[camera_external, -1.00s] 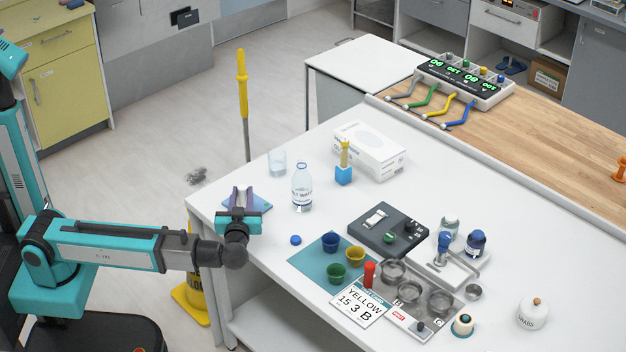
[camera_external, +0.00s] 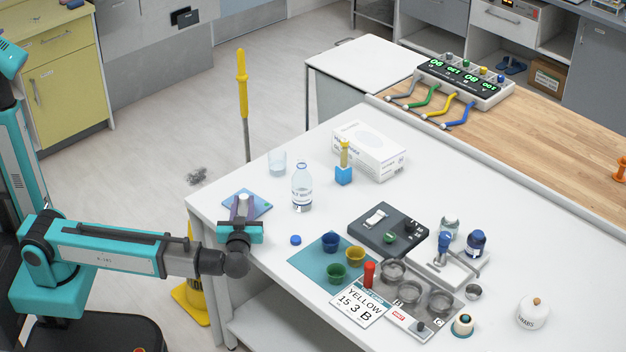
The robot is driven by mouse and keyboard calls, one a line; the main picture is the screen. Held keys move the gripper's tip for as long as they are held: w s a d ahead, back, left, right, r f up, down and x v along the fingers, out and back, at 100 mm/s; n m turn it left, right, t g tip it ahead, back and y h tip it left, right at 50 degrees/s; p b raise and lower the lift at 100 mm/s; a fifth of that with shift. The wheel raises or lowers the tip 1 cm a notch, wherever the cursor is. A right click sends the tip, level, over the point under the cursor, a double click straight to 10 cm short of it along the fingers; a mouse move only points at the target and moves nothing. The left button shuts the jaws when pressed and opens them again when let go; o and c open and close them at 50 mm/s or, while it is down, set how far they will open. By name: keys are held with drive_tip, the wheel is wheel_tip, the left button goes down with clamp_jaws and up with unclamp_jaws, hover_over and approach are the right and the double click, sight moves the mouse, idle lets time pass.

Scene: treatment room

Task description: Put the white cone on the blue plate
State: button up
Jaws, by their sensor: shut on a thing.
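The blue plate (camera_external: 262,206) lies flat near the left corner of the white table. The white cone (camera_external: 243,200) shows as a small pale shape over the plate, between my purple fingers. My gripper (camera_external: 243,207) reaches in from the table's left edge, low over the plate, and is shut on the white cone. The fingers and the teal gripper body hide part of the plate and the cone's lower part. I cannot tell whether the cone touches the plate.
A water bottle (camera_external: 302,188) and a clear glass (camera_external: 277,162) stand behind and right of the plate. A blue cap (camera_external: 295,240) lies to the right. Small cups stand on a teal mat (camera_external: 310,262) farther right. The table's left edge runs under my gripper.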

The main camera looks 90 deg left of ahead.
drive_tip(key=shift+f, duration=0.1)
drive_tip(key=o, duration=1)
drive_tip(key=d, duration=1.2)
drive_tip(key=shift+b, duration=0.4)
drive_tip(key=shift+w, duration=0.1)
drive_tip(key=shift+w, duration=0.1)
